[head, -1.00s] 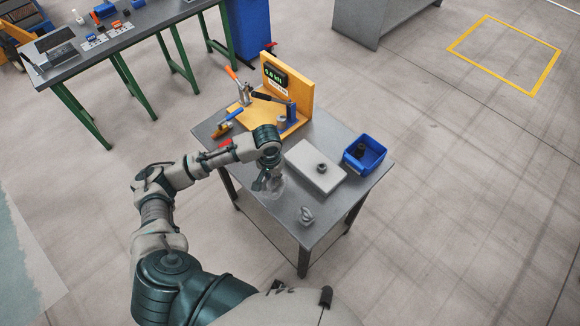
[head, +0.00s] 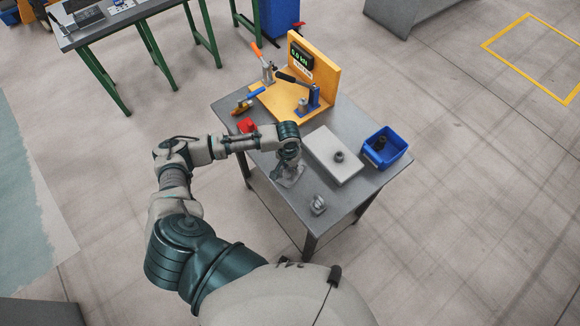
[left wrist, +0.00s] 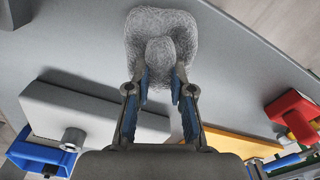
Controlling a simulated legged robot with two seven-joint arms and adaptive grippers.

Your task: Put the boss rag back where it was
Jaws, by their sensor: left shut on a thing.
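A grey, mesh-textured rag (left wrist: 160,22) fills the top middle of the left wrist view, with a raised fold between my fingers. It also shows in the head view (head: 290,181), low over or on the bare tabletop, left of the pale block; I cannot tell whether it touches. My left gripper (left wrist: 160,86) is shut on the fold. In the head view the left gripper (head: 289,168) points down at the rag, partly hidden by its own wrist. My right gripper is not in view.
On the grey table (head: 352,193) are a pale block (head: 326,148) with a dark ring, a blue bin (head: 386,147), a small grey piece (head: 318,205), a red block (head: 247,126) and a yellow fixture (head: 317,72) with levers. The front of the tabletop is mostly clear.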

